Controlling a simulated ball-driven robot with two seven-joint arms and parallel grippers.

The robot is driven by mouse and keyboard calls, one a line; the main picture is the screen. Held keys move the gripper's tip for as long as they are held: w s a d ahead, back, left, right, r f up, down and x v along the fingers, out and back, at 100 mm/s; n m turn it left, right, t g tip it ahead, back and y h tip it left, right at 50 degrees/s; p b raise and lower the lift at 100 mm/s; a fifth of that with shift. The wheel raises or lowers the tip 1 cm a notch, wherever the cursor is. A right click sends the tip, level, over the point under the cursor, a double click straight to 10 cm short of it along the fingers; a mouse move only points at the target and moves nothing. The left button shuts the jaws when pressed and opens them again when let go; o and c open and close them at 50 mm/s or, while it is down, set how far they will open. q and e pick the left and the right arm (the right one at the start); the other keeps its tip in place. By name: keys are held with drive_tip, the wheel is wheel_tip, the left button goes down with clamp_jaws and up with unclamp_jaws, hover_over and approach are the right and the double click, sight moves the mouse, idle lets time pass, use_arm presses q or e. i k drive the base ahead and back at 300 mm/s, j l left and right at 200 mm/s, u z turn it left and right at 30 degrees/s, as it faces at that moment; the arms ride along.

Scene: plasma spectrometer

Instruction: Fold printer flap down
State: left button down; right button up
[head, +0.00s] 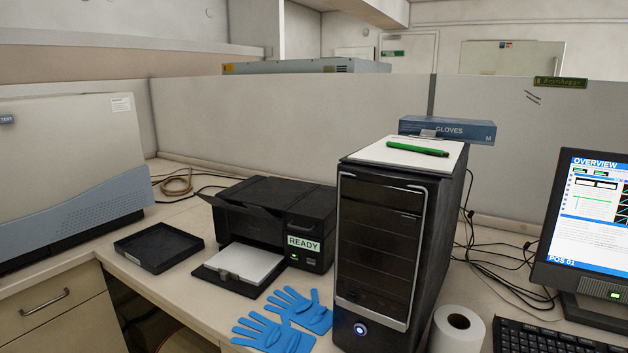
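The black printer (312,215) stands on the bench left of centre, with a "READY" label and a green light on its front. A dark flap (238,206) juts out from its upper front edge, above the paper opening, and is not folded flat against the front. Below it, the paper tray (213,275) sticks out at the front with white paper (246,263) in it. Neither of my grippers is in view.
Blue gloves (275,335) lie before the printer. A black computer tower (375,245) stands close at its right, with a clipboard and green pen on top. A black shallow tray (158,247) lies to its left. A paper roll (457,328) stands at the front right.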

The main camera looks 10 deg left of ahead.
sight(253, 210)
drive_tip(key=i+j+z, duration=0.5)
drive_tip(key=i+j, duration=0.15)
drive_tip(key=j, duration=0.25)
